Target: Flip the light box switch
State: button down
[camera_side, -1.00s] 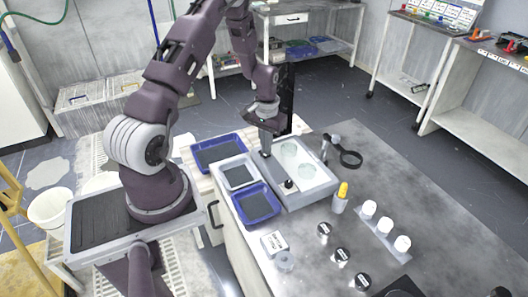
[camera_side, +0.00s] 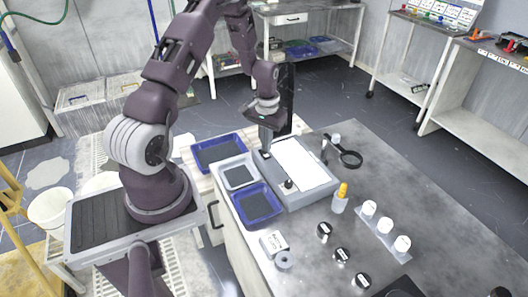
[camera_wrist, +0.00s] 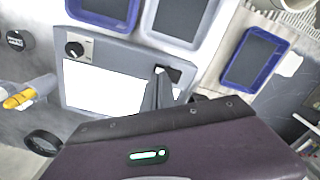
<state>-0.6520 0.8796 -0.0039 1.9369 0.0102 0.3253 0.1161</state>
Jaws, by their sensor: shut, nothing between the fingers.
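The light box (camera_side: 322,190) is a grey case on the bench; its panel (camera_side: 298,164) glows bright white. In the wrist view the panel (camera_wrist: 90,85) is also plain white, with a black knob (camera_wrist: 74,49) beside it. A dark switch (camera_wrist: 174,74) sits at a corner of the case, partly hidden by my fingers. My gripper (camera_side: 265,152) is shut and empty, its fingertips pointing down at that corner. In the wrist view the fingertips (camera_wrist: 159,70) are right beside the switch; I cannot tell whether they touch it.
Blue trays (camera_side: 258,204) (camera_side: 218,152) and a pale tray (camera_side: 238,175) lie left of the light box. A magnifier (camera_side: 350,159) stands behind it on the right. A yellow-tipped bottle (camera_side: 340,198), white-capped jars (camera_side: 385,226) and black-lidded pots (camera_side: 341,255) stand to the right.

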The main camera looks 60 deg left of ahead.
aim_at(266, 155)
jog(key=shift+r, duration=2.45)
jog(key=s+d+r+m+t+y, duration=0.1)
jog(key=s+d+r+m, duration=0.1)
jog(key=d+r, duration=0.65)
jog(key=s+d+r+m+t, duration=0.15)
jog(key=d+r, duration=0.45)
jog(key=r, duration=0.6)
jog(key=s+d+r+m+t, duration=0.1)
jog(key=s+d+r, duration=0.1)
jog(key=s+d, duration=0.2)
jog(key=s+d+r+m+t+h, duration=0.1)
jog(key=s+d, duration=0.4)
jog(key=s, duration=0.6)
notch_tip(266, 155, up, 2)
jog(key=shift+d+t, duration=0.2)
jog(key=shift+t, duration=0.35)
jog(key=shift+m, duration=0.25)
